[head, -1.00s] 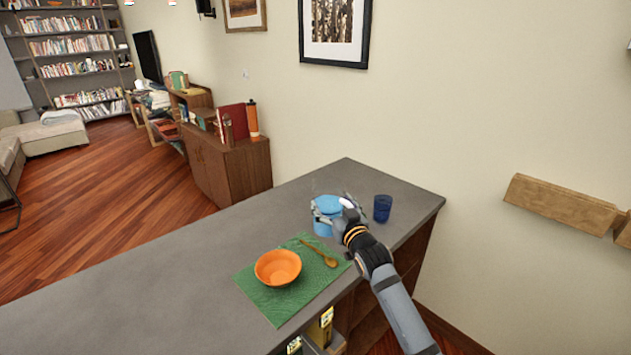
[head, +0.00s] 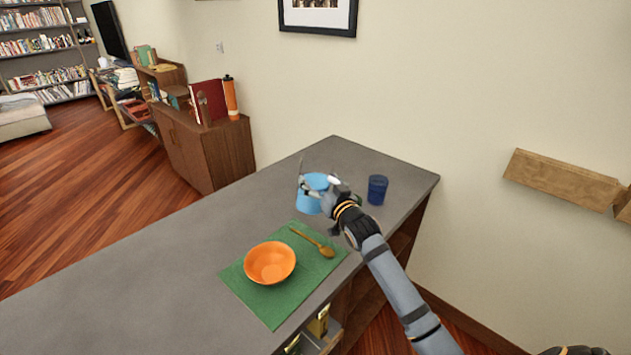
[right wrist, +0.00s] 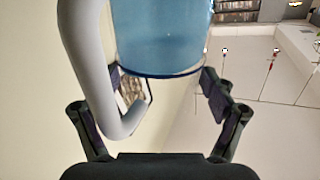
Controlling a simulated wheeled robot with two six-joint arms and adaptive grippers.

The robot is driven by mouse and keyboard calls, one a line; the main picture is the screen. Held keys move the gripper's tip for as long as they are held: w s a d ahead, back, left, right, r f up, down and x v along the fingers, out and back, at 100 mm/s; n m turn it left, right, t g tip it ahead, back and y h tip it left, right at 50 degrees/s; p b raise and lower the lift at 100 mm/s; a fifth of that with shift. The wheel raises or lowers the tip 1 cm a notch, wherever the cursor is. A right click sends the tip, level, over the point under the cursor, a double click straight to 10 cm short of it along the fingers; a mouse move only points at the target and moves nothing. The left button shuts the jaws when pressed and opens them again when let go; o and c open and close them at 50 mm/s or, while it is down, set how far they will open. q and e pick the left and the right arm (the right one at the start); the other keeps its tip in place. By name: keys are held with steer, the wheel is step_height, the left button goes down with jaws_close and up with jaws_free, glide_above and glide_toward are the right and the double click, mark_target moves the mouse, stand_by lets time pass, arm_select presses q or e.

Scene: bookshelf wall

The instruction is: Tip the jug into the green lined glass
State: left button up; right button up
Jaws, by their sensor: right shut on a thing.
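The light blue jug (head: 312,201) is at the far right part of the counter, partly covered by my right gripper (head: 321,190). In the right wrist view the jug's blue body (right wrist: 160,40) fills the top middle, with its pale grey handle (right wrist: 88,50) on the left. I see no green lining on this glass. My left gripper is out of view.
A green mat (head: 263,308) lies nearer on the grey counter (head: 130,300). An orange bowl (head: 270,263) and a wooden spoon (head: 314,242) are on it. The counter's left stretch is clear. A wooden wall shelf (head: 562,180) is at the right.

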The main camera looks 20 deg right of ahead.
mark_target(328, 189)
steer(key=shift+s+d+f+m, duration=0.1)
steer(key=shift+d+f+m, duration=0.15)
steer(key=shift+m, duration=0.05)
steer(key=shift+d+f+b, duration=0.2)
steer(key=shift+f+b, duration=0.05)
steer(key=shift+b, duration=0.2)
steer(key=shift+s+d+f+m+b, duration=0.1)
steer(key=shift+d+f+m+b, duration=0.35)
steer(key=shift+f+m, duration=0.15)
steer(key=shift+d+f+m, duration=0.15)
steer(key=shift+f+m, duration=0.15)
steer(key=shift+d+f+b, duration=0.25)
steer(key=shift+f+b, duration=0.05)
steer(key=shift+b, duration=0.15)
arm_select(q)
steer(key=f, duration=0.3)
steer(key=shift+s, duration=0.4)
arm_select(e)
steer(key=d+m, duration=0.1)
steer(key=m, duration=0.1)
steer(key=d+m, duration=0.1)
steer(key=m, duration=0.1)
steer(key=shift+d+f, duration=0.15)
steer(key=shift+f, duration=0.15)
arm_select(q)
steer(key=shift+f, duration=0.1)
